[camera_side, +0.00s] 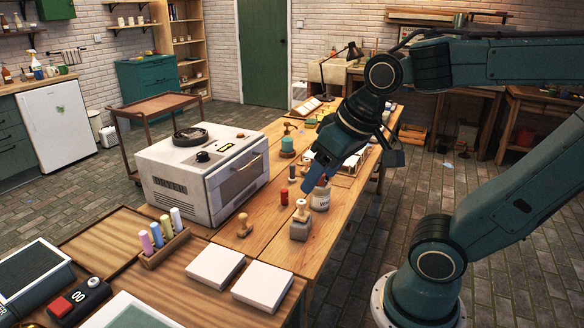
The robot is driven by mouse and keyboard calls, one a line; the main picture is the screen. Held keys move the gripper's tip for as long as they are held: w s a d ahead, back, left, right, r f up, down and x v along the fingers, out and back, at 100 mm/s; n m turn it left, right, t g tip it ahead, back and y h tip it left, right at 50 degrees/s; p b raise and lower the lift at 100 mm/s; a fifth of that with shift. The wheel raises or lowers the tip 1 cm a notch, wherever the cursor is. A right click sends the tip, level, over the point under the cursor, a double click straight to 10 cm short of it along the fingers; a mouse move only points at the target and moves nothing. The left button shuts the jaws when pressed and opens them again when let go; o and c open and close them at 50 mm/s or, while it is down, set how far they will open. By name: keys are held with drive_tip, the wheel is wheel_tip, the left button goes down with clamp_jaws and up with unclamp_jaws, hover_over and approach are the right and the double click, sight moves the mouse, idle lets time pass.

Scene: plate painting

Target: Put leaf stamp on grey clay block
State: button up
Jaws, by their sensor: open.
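A small grey block (300,230) stands near the right edge of the wooden table. A stamp with a pale wooden knob handle (301,206) stands upright on or directly behind it; I cannot tell which. Another wooden-knobbed stamp (244,226) stands on the table to the left. No leaf mark is readable on either, so I cannot tell which is the leaf stamp. My gripper (317,182) is open, pointing down just above and behind the grey block, close over a white labelled jar (321,202). Its fingertips are small and partly hard to make out.
A red cylinder (284,196) and a dark-handled stamp (292,173) stand left of my gripper. A large white dryer (205,180) fills the left of the table. Bare wood lies between.

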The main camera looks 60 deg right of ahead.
drive_tip(key=s, duration=0.1)
drive_tip(key=s+a+n, duration=0.1)
drive_tip(key=s+n, duration=0.1)
drive_tip(key=shift+s+a+r+y, duration=0.15)
drive_tip(key=shift+a+y, duration=0.15)
drive_tip(key=shift+a, duration=0.1)
